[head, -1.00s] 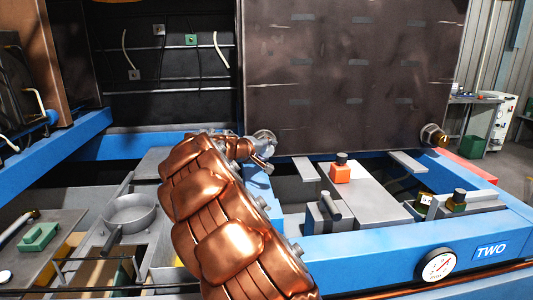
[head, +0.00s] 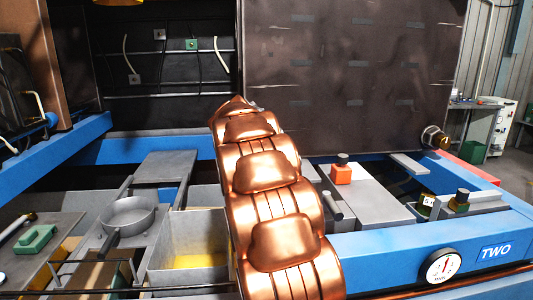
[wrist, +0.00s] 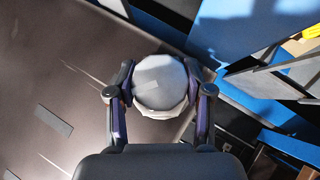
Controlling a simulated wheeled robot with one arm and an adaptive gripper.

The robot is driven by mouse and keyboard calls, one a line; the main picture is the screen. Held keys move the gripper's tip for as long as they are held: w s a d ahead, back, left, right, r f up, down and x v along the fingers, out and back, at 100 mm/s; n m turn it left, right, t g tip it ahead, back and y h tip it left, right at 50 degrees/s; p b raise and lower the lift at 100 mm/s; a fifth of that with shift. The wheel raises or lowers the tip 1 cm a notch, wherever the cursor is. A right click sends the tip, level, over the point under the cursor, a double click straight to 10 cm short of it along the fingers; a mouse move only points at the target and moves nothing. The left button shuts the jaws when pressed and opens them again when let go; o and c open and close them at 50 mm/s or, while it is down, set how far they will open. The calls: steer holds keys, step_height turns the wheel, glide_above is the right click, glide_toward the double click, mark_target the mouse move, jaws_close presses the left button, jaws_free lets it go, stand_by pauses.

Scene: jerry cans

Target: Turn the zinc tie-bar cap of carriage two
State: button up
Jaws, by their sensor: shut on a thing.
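In the wrist view a round, pale grey zinc cap (wrist: 160,77) sits between the two fingers of my gripper (wrist: 160,90). The fingers press on its left and right sides, so my gripper is shut on it. The cap is at the edge of the large dark plate (wrist: 60,70). In the head view my copper-coloured arm hides the zinc cap and my gripper. The blue carriage frame (head: 400,240) carries a sign reading TWO (head: 493,252).
A round gauge (head: 443,267) is on the front blue beam. A grey pan (head: 130,214) and an open bin with a yellow bottom (head: 190,240) lie left of my arm.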

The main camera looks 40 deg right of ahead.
stand_by(0.3)
steer(key=o, duration=1.2)
steer(key=shift+c, duration=0.2)
steer(key=shift+r, duration=0.1)
steer(key=v, duration=1.2)
